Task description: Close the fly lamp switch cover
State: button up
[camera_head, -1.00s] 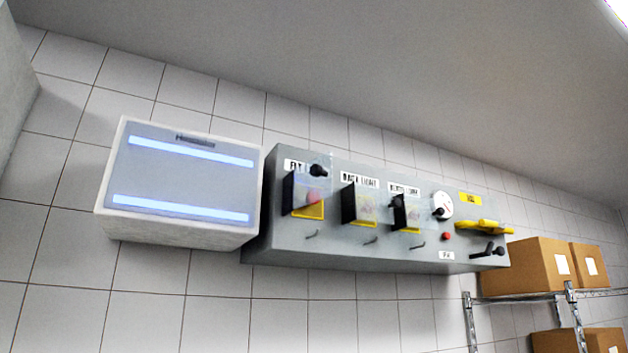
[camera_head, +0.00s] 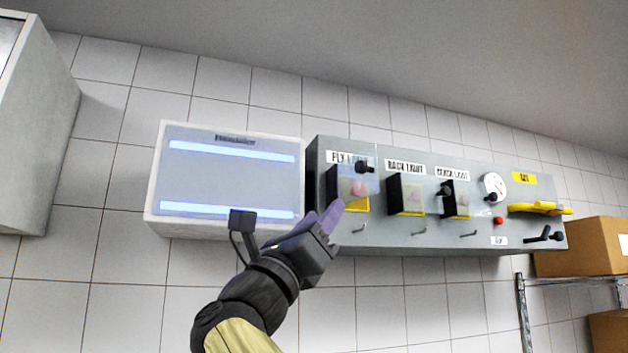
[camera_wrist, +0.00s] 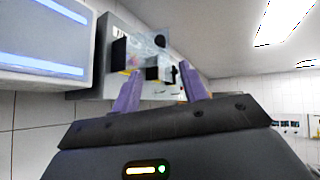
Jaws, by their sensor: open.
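The fly lamp switch cover (camera_head: 372,184) is a clear flap with a black knob (camera_head: 365,167), at the left end of the grey switch box (camera_head: 400,237). It appears raised, standing out in front of the fly light label, with a black-sided switch housing and a pink-red button behind it. My gripper (camera_head: 322,217) has purple fingers, open and empty. In the head view it is below and left of the cover, overlapping the box's lower left corner. In the wrist view the cover (camera_wrist: 150,46) and knob show beyond and above the open fingers (camera_wrist: 162,88). I see no contact.
A white fly lamp (camera_head: 228,185) with two blue tubes hangs left of the box. Right of the cover are the back light switch (camera_head: 408,196), another covered switch (camera_head: 458,200), a dial (camera_head: 494,186) and a yellow handle (camera_head: 538,208). Cardboard boxes (camera_head: 580,248) stand at right.

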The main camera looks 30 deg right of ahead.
aim_at(358, 167)
jog(key=p+x, duration=1.1)
jog(key=x, duration=0.5)
jog(key=shift+a+r, duration=0.15)
jog(key=shift+w+d+r+p, duration=0.2)
jog(key=shift+d+r+p, duration=0.2)
jog(key=shift+d+p, duration=0.25)
jog(key=shift+a, duration=0.1)
grip_shut()
